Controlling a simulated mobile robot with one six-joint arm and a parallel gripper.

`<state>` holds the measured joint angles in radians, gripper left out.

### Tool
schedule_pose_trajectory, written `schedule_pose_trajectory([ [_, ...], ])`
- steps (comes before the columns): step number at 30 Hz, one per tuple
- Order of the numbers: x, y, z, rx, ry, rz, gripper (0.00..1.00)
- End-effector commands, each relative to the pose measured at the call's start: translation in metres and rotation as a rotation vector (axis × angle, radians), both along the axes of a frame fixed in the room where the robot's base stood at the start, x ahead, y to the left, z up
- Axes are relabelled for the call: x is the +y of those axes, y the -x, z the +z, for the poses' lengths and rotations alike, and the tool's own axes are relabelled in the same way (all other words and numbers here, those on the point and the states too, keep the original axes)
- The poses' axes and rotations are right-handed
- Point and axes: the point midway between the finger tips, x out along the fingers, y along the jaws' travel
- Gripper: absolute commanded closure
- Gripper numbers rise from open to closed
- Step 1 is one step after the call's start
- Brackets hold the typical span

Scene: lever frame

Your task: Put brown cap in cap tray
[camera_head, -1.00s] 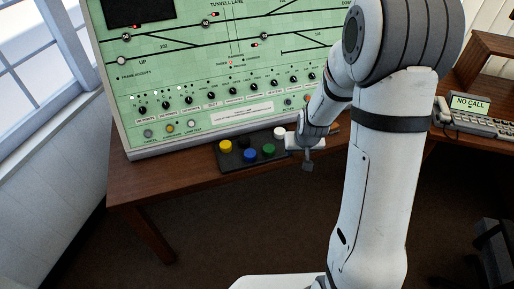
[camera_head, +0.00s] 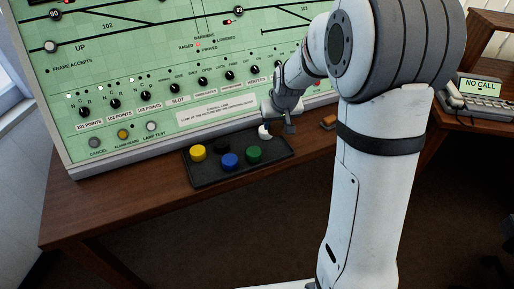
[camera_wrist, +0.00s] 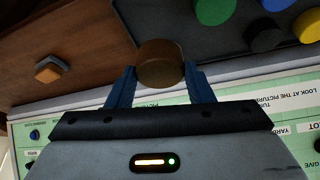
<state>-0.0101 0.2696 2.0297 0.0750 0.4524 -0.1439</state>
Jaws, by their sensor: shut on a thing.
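In the wrist view the brown cap (camera_wrist: 160,63) is held between the two blue fingers of my gripper (camera_wrist: 159,70). The dark cap tray (camera_wrist: 165,22) lies beyond it at the upper right. In the head view my gripper (camera_head: 288,127) is at the tray's back right corner, and the brown cap cannot be made out there.
The green control panel (camera_head: 150,125) stands just behind the tray. A small orange-brown block (camera_head: 328,122) lies on the wooden desk (camera_head: 130,190) to the right; it also shows in the wrist view (camera_wrist: 50,70). A telephone unit (camera_head: 480,100) sits at the far right.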

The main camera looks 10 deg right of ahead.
Motion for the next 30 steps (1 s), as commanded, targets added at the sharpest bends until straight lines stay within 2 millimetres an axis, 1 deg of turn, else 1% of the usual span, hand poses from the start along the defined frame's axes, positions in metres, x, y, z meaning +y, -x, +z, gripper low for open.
schedule_pose_trajectory([
  [1, -0.001, 0.001, -0.013, 0.006, 0.0, -0.003, 0.74],
  [4, -0.004, 0.001, -0.03, 0.005, 0.001, -0.008, 0.74],
  [6, -0.005, 0.001, -0.038, 0.004, 0.001, -0.01, 0.74],
  [11, -0.007, 0.0, -0.049, 0.002, 0.0, -0.013, 0.74],
  [17, -0.008, 0.001, -0.078, 0.004, 0.0, -0.016, 0.74],
  [19, -0.008, 0.001, -0.082, 0.002, 0.0, -0.015, 0.74],
  [25, -0.008, 0.0, -0.081, 0.001, 0.001, -0.016, 0.74],
  [29, -0.008, 0.0, -0.085, 0.001, 0.001, -0.017, 0.74],
  [30, -0.008, 0.0, -0.084, 0.001, 0.001, -0.017, 0.51],
])
